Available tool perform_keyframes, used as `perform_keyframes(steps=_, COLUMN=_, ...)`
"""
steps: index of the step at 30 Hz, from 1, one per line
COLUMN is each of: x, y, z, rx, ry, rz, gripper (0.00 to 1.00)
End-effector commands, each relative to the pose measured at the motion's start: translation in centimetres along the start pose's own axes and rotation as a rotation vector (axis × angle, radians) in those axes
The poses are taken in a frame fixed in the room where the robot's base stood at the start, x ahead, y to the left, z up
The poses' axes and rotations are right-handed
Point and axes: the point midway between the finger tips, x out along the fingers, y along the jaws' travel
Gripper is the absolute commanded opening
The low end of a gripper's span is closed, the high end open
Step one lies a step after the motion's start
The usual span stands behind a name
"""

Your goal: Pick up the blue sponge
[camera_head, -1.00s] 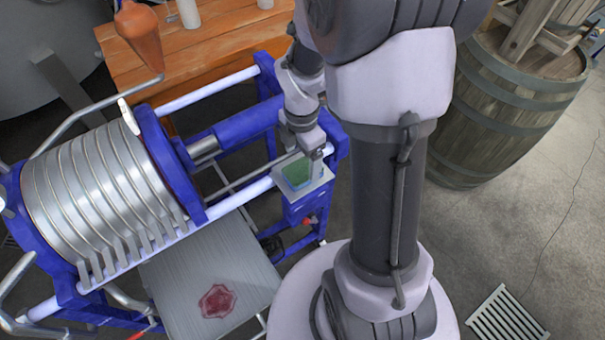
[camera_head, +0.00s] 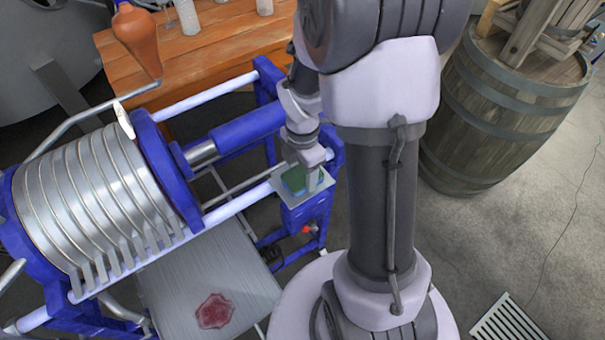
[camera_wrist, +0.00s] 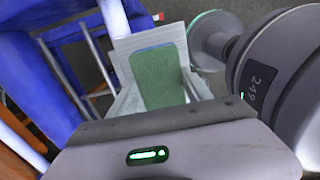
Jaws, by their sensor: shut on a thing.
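The sponge (camera_head: 294,182) has a green top face and a blue lower edge. It is at a small pale plate (camera_head: 291,204) at the right end of the blue-framed press. In the head view my gripper (camera_head: 306,178) reaches down over the sponge and hides part of it. In the wrist view the sponge's green face (camera_wrist: 160,76) lies between my two pale fingers, and my gripper (camera_wrist: 160,92) is shut on it. I cannot tell whether the sponge still touches the plate.
The press (camera_head: 100,195) with its metal plates fills the left. A steel tray (camera_head: 200,275) with a red stain lies below it. A wooden table (camera_head: 210,50) holds several pale vessels and an orange-brown vessel stands nearby. A barrel (camera_head: 500,110) stands right. Floor at right is mostly clear.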

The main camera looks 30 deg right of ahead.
Motion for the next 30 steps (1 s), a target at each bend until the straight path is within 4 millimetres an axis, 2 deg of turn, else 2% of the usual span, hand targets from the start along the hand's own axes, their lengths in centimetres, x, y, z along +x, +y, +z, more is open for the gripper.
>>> perform_keyframes(steps=5, x=-1.4, y=0.0, z=0.0, rx=0.0, ry=0.0, rz=0.001, gripper=0.21)
perform_keyframes(steps=10, x=-4.0, y=0.1, z=0.0, rx=0.0, ry=-0.001, rz=0.002, gripper=0.21)
perform_keyframes(steps=17, x=-4.2, y=-4.2, z=-3.0, rx=-0.003, ry=0.0, rz=-0.001, gripper=0.21)
perform_keyframes(steps=23, x=-4.7, y=-8.9, z=-6.3, rx=-0.004, ry=0.0, rz=-0.001, gripper=0.21)
perform_keyframes(steps=25, x=-3.6, y=-9.0, z=-6.5, rx=-0.002, ry=-0.002, rz=0.008, gripper=0.21)
perform_keyframes(steps=30, x=-3.6, y=-10.3, z=-7.4, rx=-0.001, ry=-0.002, rz=0.007, gripper=0.21)
